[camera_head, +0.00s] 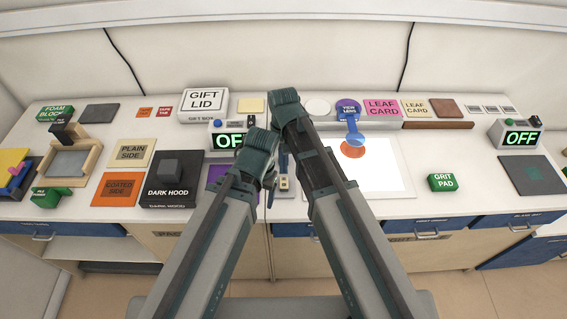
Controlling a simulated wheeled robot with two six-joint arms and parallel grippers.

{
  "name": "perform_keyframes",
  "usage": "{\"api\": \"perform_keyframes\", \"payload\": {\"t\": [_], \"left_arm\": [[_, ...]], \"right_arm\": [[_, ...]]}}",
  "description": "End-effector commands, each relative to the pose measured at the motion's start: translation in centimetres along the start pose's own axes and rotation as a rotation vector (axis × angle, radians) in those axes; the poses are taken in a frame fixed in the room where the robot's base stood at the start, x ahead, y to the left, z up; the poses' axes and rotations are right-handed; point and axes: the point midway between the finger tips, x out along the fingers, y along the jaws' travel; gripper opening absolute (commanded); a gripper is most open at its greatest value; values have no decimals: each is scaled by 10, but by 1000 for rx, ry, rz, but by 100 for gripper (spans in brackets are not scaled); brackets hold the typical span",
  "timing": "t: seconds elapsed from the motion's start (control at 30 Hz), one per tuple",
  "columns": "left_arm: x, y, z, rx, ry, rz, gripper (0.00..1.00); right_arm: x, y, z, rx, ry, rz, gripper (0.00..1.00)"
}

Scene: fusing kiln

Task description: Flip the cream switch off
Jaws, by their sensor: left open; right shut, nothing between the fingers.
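A small cream switch (284,183) appears on a grey plate at the middle of the counter, between my two arms. It is partly hidden by them, and its lever position is too small to tell. My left gripper (260,158) is just left of it and above the counter, open. My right gripper (285,104) is farther back, above the counter, shut and empty. The fingertips of both are largely hidden by my own wrists.
A display box (228,139) left of my grippers shows green letters, partly covered; another display (521,138) at the right reads OFF. A dark hood block (172,180) stands to the left.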

Motion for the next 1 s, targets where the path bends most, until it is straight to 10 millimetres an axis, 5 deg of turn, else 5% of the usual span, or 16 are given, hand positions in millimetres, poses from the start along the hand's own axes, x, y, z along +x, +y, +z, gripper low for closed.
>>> {"api": "perform_keyframes", "payload": {"t": [0.33, 1.0], "left_arm": [[49, 5, -3, 0, 0, 0, 74], [56, 5, -3, 0, 0, 0, 74]], "right_arm": [[50, 0, 0, 0, 0, 0, 0], [59, 0, 3, 2, 76, 1, 0]]}}
